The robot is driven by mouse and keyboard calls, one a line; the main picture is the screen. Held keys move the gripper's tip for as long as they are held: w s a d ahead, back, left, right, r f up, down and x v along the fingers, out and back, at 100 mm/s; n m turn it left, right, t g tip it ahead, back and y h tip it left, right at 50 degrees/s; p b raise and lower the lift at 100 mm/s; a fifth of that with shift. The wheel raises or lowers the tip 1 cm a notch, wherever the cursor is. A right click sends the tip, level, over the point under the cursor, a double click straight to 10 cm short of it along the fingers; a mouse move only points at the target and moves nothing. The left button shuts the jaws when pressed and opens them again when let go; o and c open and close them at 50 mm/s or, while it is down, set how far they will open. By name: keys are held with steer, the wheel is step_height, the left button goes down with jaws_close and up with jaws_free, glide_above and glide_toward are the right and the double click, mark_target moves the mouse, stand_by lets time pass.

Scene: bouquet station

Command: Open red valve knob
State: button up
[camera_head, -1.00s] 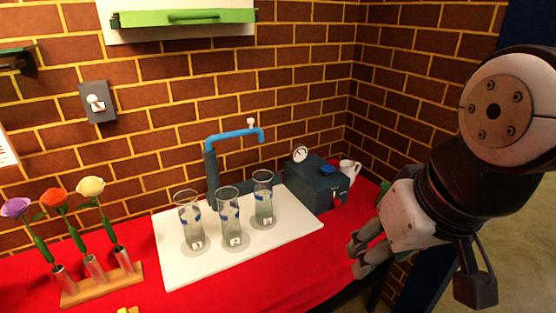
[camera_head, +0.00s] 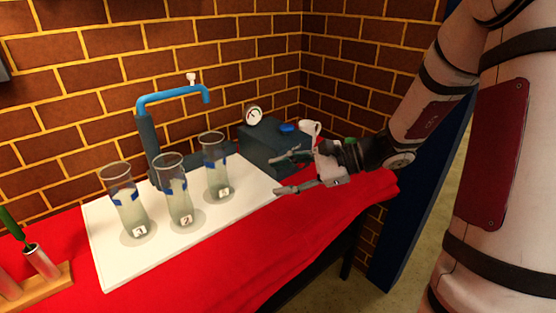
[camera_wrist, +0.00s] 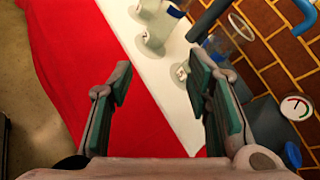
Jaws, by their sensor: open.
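The dark blue-grey box (camera_head: 258,145) stands at the back right of the table with a blue cap (camera_head: 288,128) on top and a round gauge (camera_head: 254,116). No red knob can be made out on it now; my gripper covers part of its front. My gripper (camera_head: 277,175) is open and empty in front of the box, fingers pointing left over the table. In the wrist view my open gripper (camera_wrist: 158,82) has the red cloth and white board between its fingers. The box (camera_wrist: 270,128) and gauge (camera_wrist: 295,107) lie at the right there.
A wooden flower stand (camera_head: 40,290) is at left. The red cloth (camera_head: 230,275) in front is clear.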

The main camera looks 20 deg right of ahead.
steer(key=w+d+f+m+t+h+b, duration=0.1)
steer(key=w+d+f+m+t+h, duration=0.1)
steer(key=d, duration=0.5)
steer(key=w+d+f+m+t+h+b, duration=0.2)
steer(key=w+d+f+m+t, duration=0.1)
steer(key=d+f+m, duration=0.4)
steer(key=w+d+f+m+t+h+b, duration=0.1)
steer(key=w+d+f+m+t+b, duration=0.1)
steer(key=d+f+m+t, duration=0.3)
steer(key=shift+w+d+f+h, duration=0.25)
steer(key=shift+w+d+h, duration=0.15)
steer(key=shift+w+d, duration=0.45)
steer(key=shift+d+f, duration=0.1)
steer(key=shift+d, duration=0.1)
steer(key=b+x, duration=0.2)
steer(key=x, duration=1.1)
steer(key=shift+w+a+b, duration=0.1)
steer(key=shift+w+b, duration=0.2)
steer(key=shift+b, duration=0.1)
steer(key=shift+c, duration=0.2)
jaws_close()
